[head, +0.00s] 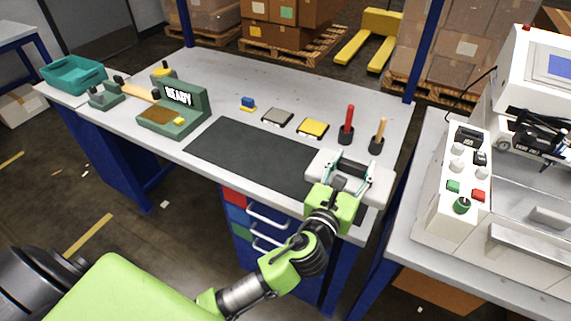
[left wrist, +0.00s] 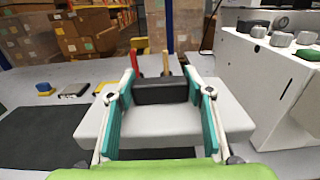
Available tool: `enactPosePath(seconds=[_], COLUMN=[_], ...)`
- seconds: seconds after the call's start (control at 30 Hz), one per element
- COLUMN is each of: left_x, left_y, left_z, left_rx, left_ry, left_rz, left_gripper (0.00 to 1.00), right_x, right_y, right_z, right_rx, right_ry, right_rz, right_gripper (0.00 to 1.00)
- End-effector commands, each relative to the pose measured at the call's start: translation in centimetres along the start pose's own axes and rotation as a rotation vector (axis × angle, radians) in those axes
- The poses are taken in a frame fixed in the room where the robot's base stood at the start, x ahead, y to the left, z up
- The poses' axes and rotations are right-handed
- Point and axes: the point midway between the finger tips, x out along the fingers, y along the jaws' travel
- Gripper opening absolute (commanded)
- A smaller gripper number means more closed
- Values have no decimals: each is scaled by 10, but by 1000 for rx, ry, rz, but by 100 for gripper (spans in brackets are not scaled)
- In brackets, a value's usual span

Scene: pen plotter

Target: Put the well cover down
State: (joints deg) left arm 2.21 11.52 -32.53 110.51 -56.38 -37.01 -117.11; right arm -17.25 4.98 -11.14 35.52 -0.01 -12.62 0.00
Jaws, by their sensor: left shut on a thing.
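The well cover (head: 376,181) is a pale grey-white slab with a dark raised grip. In the left wrist view the slab (left wrist: 155,124) lies across the middle, with its dark grip (left wrist: 160,91) between two teal finger pads. My left gripper (head: 348,172) is shut on the dark grip. It holds the cover level over the right end of the dark mat (head: 245,153), near the table's front edge. I cannot tell whether the cover touches the surface below. The gripper also shows in the left wrist view (left wrist: 159,84). My right gripper is not in view.
Behind the cover stand a red-handled tool (head: 348,122) and a wooden-handled tool (head: 379,134) in dark holders. A yellow pad (head: 313,128) and a grey pad (head: 277,117) lie left of them. A white machine (head: 463,180) is at right. Most of the mat is bare.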

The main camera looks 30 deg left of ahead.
Motion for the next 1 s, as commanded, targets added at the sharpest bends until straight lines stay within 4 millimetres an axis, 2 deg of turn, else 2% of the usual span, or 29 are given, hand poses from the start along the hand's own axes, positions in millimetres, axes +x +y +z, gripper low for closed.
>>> enactPosePath(seconds=[0.17, 0.4, 0.53, 0.83, 1.0], left_x=[22, 60, 73, 87, 90], left_y=[24, 70, 85, 101, 105], left_z=[-14, -41, -71, -93, -121], left_rx=[5, 1, -3, -2, -6], left_ry=[0, -1, 1, -2, 1], left_rz=[3, 4, 3, 0, 1], left_gripper=[24, 24, 24, 24, 24], right_x=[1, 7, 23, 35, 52], right_y=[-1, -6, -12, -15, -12], right_z=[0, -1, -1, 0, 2], right_rx=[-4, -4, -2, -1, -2], right_ry=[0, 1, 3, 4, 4], right_rz=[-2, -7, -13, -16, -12], right_gripper=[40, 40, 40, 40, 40])
